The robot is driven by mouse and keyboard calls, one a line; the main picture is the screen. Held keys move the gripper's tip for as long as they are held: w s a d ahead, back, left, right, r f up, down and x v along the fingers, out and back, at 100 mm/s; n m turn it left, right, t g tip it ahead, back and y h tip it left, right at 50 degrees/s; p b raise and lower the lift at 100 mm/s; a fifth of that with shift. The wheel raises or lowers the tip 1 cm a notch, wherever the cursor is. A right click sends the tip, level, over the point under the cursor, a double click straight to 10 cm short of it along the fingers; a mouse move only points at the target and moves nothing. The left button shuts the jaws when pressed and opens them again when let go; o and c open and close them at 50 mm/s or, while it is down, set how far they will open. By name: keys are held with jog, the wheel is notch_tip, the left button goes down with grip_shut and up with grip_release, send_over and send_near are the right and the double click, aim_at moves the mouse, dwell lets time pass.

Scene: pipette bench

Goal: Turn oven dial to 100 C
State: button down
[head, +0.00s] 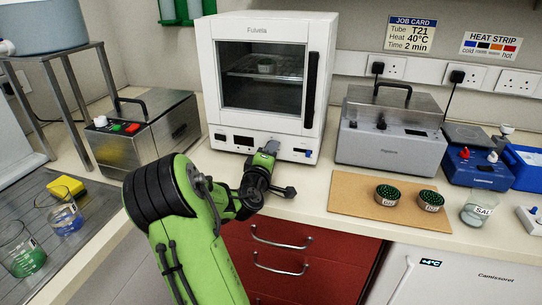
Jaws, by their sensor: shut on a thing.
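The white oven (324,70) stands on the bench at the back, its windowed door closed. Its lower front panel has a small dark display (243,140) and a blue part (308,153) at the right. My green arm reaches up from the front, and my gripper (271,147) is at this panel, just right of the display. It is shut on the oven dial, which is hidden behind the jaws. The dial's marks and the display's reading cannot be made out.
A steel box with red and green buttons (125,128) stands left of the oven. A grey lidded unit (390,140) stands to its right. A brown board (352,203) holds two round racks, beside a beaker marked SAL (481,210). Red drawers (335,262) lie below the bench edge.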

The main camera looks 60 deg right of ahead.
jog(key=shift+f, duration=0.1)
dwell(0.4)
jog(key=c, duration=0.8)
grip_release()
jog(key=shift+c, duration=0.2)
